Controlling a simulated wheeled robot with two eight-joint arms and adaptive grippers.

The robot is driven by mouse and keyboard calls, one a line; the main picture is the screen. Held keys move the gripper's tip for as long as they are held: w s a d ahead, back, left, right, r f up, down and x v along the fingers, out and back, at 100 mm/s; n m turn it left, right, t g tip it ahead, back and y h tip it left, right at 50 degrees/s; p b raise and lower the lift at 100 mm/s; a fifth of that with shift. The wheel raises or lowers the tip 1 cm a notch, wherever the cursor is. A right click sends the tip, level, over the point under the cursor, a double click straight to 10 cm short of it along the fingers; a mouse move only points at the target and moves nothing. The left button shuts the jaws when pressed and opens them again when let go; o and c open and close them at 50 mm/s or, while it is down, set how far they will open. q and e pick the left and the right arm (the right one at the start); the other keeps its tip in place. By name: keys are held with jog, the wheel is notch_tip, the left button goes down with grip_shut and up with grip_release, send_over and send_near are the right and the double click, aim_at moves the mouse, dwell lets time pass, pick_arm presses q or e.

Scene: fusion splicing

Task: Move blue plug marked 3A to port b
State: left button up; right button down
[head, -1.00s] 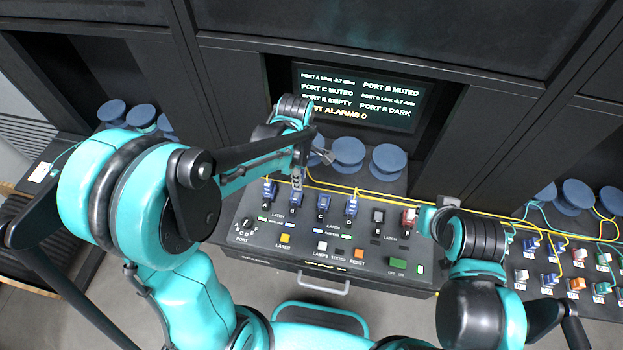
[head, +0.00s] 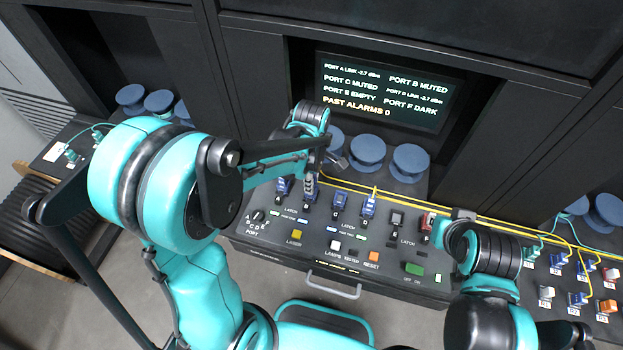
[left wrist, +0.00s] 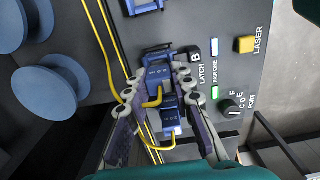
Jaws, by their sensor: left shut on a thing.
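My left gripper (head: 312,180) is over port B of the console and also shows in the left wrist view (left wrist: 158,77). Its fingers are shut on a blue plug (left wrist: 158,75), one on each side. The plug stands beside the B label, with a yellow fibre coming from it; its small white marking is too blurred to read surely. I cannot tell whether it is fully seated. A second blue plug (left wrist: 172,118) is close by, at port A (head: 283,186). My right gripper's fingers are not clear; the right arm's end is near the red plug (head: 427,221).
Blue plugs stand at ports C (head: 340,202) and D (head: 369,206); port E (head: 396,219) has a dark socket. Yellow fibres run behind the ports. Blue spools (head: 367,150) stand at the back. The screen (head: 385,92) reads port B muted and port E empty.

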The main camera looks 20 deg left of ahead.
dwell(0.8)
pick_arm(q)
jog(key=shift+f+b, duration=0.65)
jog(key=shift+b, duration=0.1)
jog(key=o, duration=1)
notch_tip(320, 180, up, 12)
jog(key=s+a+f+m+t+b, duration=0.4)
jog(key=s+f+m+t+b, duration=0.3)
jog(key=m, duration=1)
jog(key=s+f+b, duration=0.1)
jog(key=s, duration=0.2)
jog(key=shift+a+f+m, duration=0.3)
jog(key=shift+a+f, duration=0.05)
